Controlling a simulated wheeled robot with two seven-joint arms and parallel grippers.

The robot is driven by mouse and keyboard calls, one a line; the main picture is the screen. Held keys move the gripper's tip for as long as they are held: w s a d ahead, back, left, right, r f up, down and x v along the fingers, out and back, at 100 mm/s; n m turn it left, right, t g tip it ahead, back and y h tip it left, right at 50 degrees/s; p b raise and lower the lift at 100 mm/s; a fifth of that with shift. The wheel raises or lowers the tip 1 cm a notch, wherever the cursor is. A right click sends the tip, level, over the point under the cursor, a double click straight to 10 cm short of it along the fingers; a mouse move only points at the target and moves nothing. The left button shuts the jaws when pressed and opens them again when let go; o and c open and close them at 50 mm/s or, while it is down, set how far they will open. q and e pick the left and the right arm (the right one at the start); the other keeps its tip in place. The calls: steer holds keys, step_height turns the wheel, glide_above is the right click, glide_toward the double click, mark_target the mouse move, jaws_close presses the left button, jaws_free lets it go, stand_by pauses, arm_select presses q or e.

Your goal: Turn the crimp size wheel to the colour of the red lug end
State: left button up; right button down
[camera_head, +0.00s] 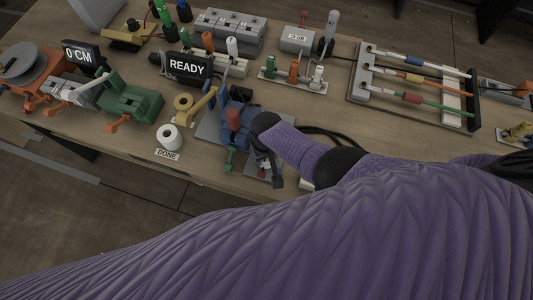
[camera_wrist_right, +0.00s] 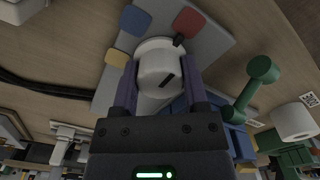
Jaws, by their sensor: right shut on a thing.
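The crimp size wheel (camera_wrist_right: 158,62) is a white round knob with a dark slot and a black pointer tab. It sits on a grey plate (camera_wrist_right: 108,88) with blue (camera_wrist_right: 135,19), red (camera_wrist_right: 188,21) and yellow (camera_wrist_right: 115,59) patches. The black tab is at the lower edge of the red patch. My right gripper (camera_wrist_right: 160,75) is shut on the wheel, one finger on each side. In the head view my right gripper (camera_head: 268,165) hides the wheel. A lug end with a red band (camera_head: 411,98) lies lowest in the rack at right. My left gripper is not in view.
A blue press (camera_head: 236,118) with a green-knobbed lever (camera_wrist_right: 257,85) stands beside the wheel. The rack (camera_head: 362,75) also holds blue- and orange-banded leads. A READY display (camera_head: 188,66), white roll (camera_head: 169,136) and DONE label (camera_head: 167,155) are to the left. A black cable runs nearby.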

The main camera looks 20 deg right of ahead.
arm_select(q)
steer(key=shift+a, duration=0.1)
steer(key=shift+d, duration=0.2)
arm_select(e)
steer(key=shift+c, duration=0.5)
jaws_free()
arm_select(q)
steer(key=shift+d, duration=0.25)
arm_select(e)
step_height(320, 180, up, 10)
steer(key=p, duration=0.7)
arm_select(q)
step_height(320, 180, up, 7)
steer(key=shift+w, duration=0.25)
